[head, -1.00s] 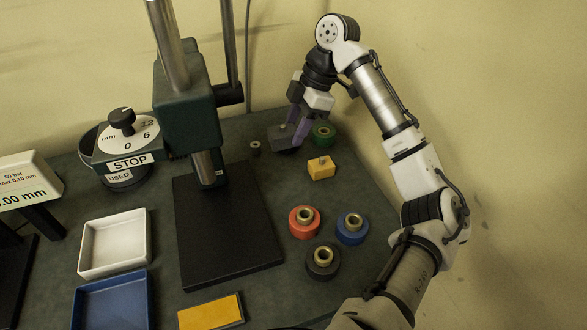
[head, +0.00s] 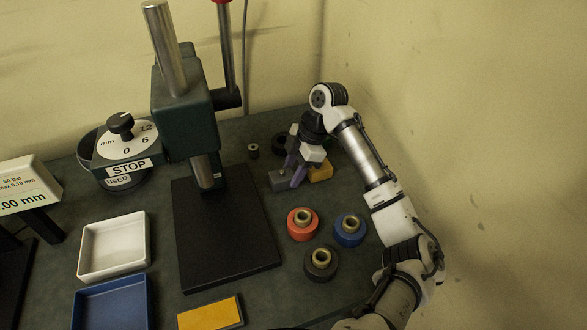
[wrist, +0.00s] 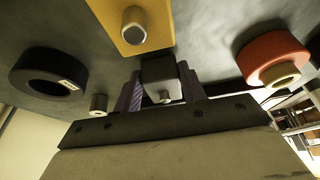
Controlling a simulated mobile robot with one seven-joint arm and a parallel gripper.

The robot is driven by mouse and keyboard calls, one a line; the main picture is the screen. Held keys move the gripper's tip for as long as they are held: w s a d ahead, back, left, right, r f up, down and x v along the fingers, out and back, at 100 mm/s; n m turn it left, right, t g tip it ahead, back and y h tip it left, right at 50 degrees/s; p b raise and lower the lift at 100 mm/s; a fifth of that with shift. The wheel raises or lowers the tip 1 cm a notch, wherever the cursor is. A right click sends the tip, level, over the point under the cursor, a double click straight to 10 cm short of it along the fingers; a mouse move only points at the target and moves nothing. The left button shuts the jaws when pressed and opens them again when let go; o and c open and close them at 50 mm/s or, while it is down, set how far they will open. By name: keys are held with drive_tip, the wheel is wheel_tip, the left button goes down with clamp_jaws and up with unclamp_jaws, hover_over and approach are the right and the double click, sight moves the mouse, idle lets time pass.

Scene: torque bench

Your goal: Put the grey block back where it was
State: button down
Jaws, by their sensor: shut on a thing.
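The grey block (head: 283,181), with a small metal peg, is between the purple fingers of my gripper (head: 292,175), which is shut on it. In the wrist view the grey block (wrist: 163,78) sits between both fingertips (wrist: 163,92). In the head view it is low near the bench top, just right of the black press plate (head: 226,240) and left of the yellow block (head: 320,172). I cannot tell whether it touches the bench. The yellow block also shows in the wrist view (wrist: 128,28), close to the grey one.
A red ring (head: 294,230), a blue ring (head: 344,236) and a dark ring (head: 313,269) stand nearer. A black ring (head: 278,143) and a small grey cylinder (head: 253,154) lie behind my gripper. The press column (head: 200,168) stands left. Bare bench lies between the block and the red ring.

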drive_tip(key=c, duration=0.8)
unclamp_jaws()
drive_tip(key=shift+c, duration=0.2)
drive_tip(key=b+v, duration=0.1)
drive_tip(key=v, duration=1.1)
drive_tip(key=shift+r, duration=0.1)
